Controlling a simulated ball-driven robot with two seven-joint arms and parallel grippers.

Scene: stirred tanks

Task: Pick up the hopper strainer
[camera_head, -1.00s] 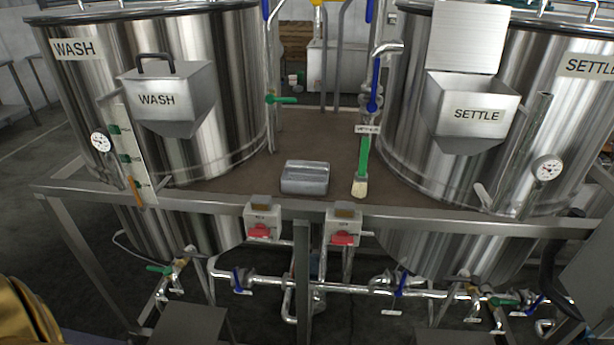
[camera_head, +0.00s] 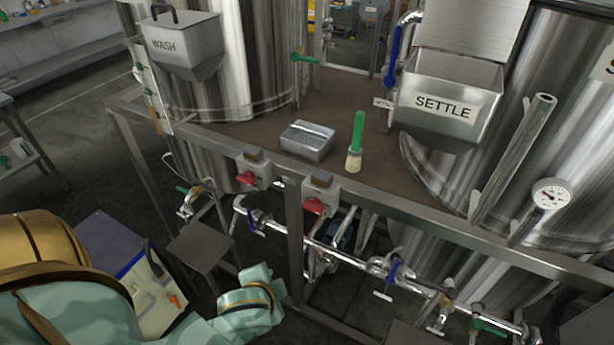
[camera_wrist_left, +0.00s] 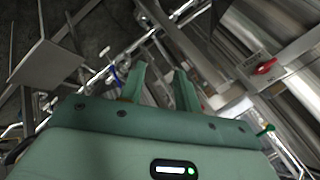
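A dark loop handle (camera_head: 164,14) stands up out of the steel hopper labelled WASH (camera_head: 183,45), at the upper left of the head view. It looks like the strainer's handle; whatever is below it is hidden inside the hopper. My left arm comes in at the bottom left of the head view, low and well short of the hopper. In the left wrist view my left gripper (camera_wrist_left: 160,80) has its two green fingers apart with nothing seen between them. My right gripper is in neither view.
A small steel tray (camera_head: 308,141) and a green-handled brush (camera_head: 356,142) lie on the brown platform (camera_head: 345,108) between the tanks. The SETTLE hopper (camera_head: 445,100) hangs at right. A steel frame rail (camera_head: 400,195), red-handled switches and pipes (camera_head: 340,258) run along the front.

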